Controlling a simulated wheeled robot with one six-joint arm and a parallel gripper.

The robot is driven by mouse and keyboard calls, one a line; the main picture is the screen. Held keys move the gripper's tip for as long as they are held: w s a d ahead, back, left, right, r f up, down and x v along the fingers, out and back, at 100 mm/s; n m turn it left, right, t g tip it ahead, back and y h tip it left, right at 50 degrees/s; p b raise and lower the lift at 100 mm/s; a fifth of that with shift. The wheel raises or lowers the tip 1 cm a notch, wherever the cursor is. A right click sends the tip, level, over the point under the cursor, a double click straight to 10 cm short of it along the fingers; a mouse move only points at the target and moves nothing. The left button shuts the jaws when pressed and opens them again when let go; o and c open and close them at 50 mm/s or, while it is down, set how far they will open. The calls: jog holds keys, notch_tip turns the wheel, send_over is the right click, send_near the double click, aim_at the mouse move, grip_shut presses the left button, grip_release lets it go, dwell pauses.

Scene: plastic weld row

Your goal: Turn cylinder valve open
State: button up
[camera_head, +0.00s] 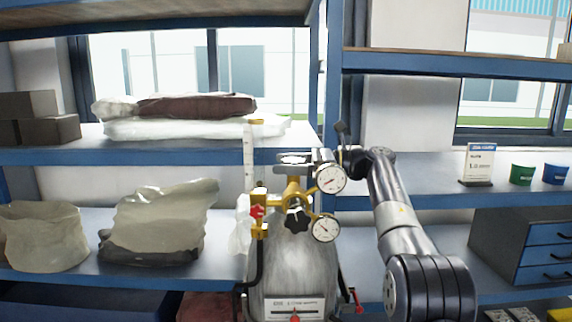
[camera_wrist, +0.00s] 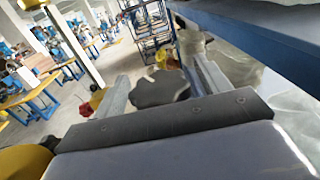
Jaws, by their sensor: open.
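The grey gas cylinder (camera_head: 295,262) stands upright in front of the shelves, with a brass valve and regulator (camera_head: 293,190) on top. In the wrist view a dark lobed handwheel (camera_wrist: 160,90) lies between the two fingers of my gripper (camera_wrist: 158,66), which is open. Gaps show beside the wheel; whether either finger touches it I cannot tell.
A lower gauge (camera_head: 325,228), a black knob (camera_head: 297,219) and a red knob (camera_head: 257,212) sit close below the valve. A blue shelf post (camera_head: 332,100) rises just behind. Shelves hold sacks (camera_head: 160,220) at left and a drawer cabinet (camera_head: 530,245) at right.

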jog(key=d+b, duration=0.1)
jog(key=d, duration=0.9)
jog(key=shift+s+d, duration=0.25)
jog(key=shift+s, duration=0.05)
jog(key=shift+a, duration=0.15)
jog(key=shift+t, duration=0.3)
jog(key=a, duration=1)
jog(key=shift+w+a+f, duration=0.2)
jog(key=shift+w+a, duration=0.15)
jog(key=shift+w+r+m+t+b, duration=0.1)
jog(key=shift+m+t+b, duration=0.6)
jog(key=shift+t, duration=0.1)
jog(key=shift+d+r+p, duration=0.1)
jog(key=shift+r+p, duration=0.1)
jog(key=shift+p, duration=0.3)
